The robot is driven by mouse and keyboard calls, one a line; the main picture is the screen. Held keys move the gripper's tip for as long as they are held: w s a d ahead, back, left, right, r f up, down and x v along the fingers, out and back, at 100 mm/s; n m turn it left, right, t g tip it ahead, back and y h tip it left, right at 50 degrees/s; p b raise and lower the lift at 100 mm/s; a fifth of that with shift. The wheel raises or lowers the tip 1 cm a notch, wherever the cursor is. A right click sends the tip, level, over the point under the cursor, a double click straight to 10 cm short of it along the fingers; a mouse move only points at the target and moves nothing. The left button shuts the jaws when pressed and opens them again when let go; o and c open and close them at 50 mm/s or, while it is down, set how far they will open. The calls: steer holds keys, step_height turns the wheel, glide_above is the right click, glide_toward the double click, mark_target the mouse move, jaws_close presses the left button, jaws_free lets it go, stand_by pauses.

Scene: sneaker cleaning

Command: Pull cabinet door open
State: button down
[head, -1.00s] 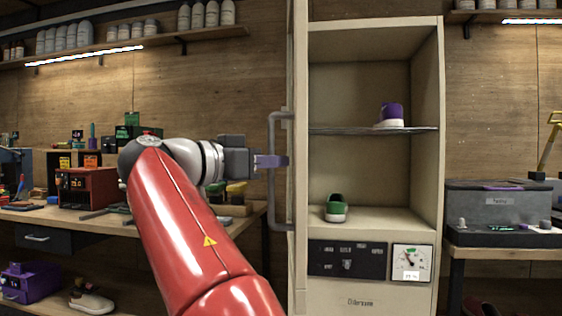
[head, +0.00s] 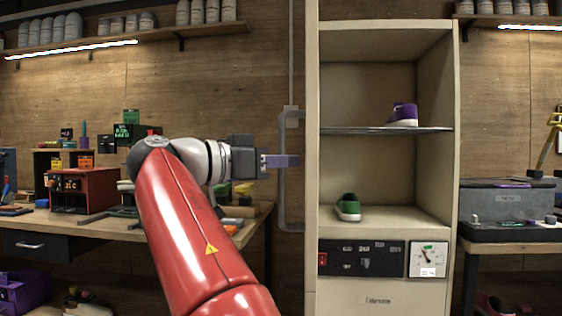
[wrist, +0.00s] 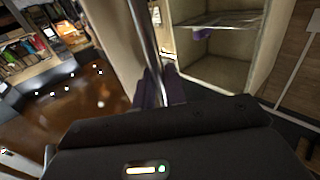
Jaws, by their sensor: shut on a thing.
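The cabinet (head: 437,190) stands right of center in the head view, with its shelves in plain sight. Its door (head: 312,200) stands swung open and shows nearly edge-on as a tall pale strip at the cabinet's left. The grey bar handle (head: 284,205) is on the door's left side. My gripper (head: 283,161) is level with the handle's middle and shut on it. In the wrist view the purple fingers (wrist: 160,90) lie on either side of the handle bar (wrist: 143,45), which runs up between them. The exact finger contact is partly hidden by the gripper body.
A purple shoe (head: 404,114) is on the upper shelf and a green shoe (head: 348,207) on the lower one. A workbench (head: 150,232) with tools is at left. A grey box (head: 508,203) sits on a bench at right.

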steer(key=c, duration=1.5)
jaws_free()
steer(key=shift+w+d, duration=0.1)
steer(key=shift+d, duration=0.05)
steer(key=shift+c, duration=0.2)
steer(key=p+v, duration=0.1)
steer(key=v, duration=0.7)
steer(key=shift+w, duration=0.1)
